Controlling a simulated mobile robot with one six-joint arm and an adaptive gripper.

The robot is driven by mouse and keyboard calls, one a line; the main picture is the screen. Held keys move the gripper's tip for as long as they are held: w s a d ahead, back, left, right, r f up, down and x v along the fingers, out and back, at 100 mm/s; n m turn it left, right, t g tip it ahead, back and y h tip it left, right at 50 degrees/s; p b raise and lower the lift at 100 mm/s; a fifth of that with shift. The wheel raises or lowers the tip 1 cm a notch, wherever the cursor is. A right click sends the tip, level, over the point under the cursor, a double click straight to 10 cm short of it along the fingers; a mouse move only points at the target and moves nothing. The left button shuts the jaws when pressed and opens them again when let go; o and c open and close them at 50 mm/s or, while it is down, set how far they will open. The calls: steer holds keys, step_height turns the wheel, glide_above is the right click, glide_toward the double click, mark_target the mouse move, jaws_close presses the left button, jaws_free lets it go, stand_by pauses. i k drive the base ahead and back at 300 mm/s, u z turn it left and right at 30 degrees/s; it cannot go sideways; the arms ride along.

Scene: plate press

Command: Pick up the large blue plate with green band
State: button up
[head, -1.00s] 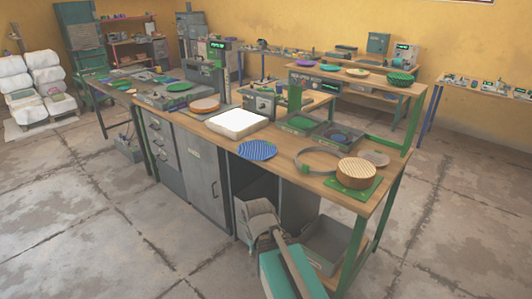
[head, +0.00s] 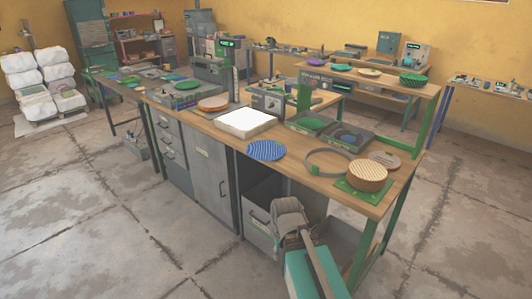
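A round blue plate (head: 266,150) with fine pale stripes lies flat near the front edge of the wooden bench, right of the bright white panel. I cannot make out a green band on it at this size. A smaller blue disc (head: 346,137) sits in a grey tray farther back. The grey end of my arm, with my gripper (head: 287,208), is low in front of the bench, below and apart from the striped plate. Its fingers are not clear, so I cannot tell whether it is open.
The bench (head: 222,139) also holds a white lit panel (head: 246,123), an orange plate (head: 213,104), a grey hoop (head: 333,154) and a tan round block (head: 367,175) on a green base. Open drawers and bins are under the bench. The floor in front is clear.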

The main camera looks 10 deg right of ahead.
mark_target(265, 151)
steer(key=z, duration=0.05)
steer(key=i, duration=1)
steer(key=u, duration=0.05)
